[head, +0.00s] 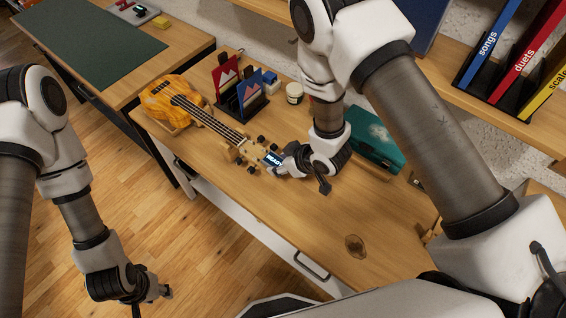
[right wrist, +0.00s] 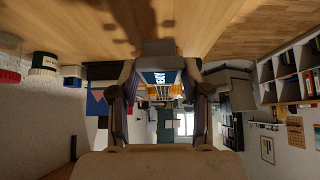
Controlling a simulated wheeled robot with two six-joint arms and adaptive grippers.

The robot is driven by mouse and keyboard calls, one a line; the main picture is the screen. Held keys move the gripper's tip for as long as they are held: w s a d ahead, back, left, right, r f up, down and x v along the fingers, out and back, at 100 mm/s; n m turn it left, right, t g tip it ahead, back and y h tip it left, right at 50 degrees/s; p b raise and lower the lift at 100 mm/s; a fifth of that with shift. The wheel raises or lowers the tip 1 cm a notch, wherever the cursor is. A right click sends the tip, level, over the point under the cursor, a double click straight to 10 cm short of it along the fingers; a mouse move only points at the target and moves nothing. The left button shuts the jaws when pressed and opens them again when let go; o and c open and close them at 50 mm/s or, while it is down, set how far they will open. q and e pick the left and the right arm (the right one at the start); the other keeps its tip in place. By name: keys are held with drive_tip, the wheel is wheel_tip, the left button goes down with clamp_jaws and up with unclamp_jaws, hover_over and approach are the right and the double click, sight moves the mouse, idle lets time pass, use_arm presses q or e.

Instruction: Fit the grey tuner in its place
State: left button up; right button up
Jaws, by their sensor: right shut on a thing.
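The ukulele (head: 180,98) lies on the wooden table, its neck pointing towards the lower right and its headstock (head: 250,151) near a small wooden support. My right gripper (head: 286,164) is at the end of the headstock, shut on the tuner (head: 273,159), whose lit blue screen reads READY. In the right wrist view the tuner (right wrist: 160,78) sits between both fingers, its text upside down. The grey body is mostly hidden, and I cannot tell whether it touches the headstock. My left gripper (head: 152,293) hangs low over the floor, away from the table; its opening is unclear.
A stand with red and blue items (head: 238,92) is behind the neck. A cream jar (head: 294,93) and a teal case (head: 373,139) are at the back. A dark round mark (head: 355,246) is on the clear front right tabletop. A shelf with books (head: 487,45) is at right.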

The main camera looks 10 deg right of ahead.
drive_tip(key=o, duration=1.2)
drive_tip(key=shift+p+v, duration=0.6)
drive_tip(key=shift+v, duration=0.25)
drive_tip(key=p+v, duration=0.1)
drive_tip(key=v, duration=0.2)
drive_tip(key=shift+d+r+p, duration=0.1)
drive_tip(key=shift+p, duration=0.2)
drive_tip(key=shift+s, duration=0.1)
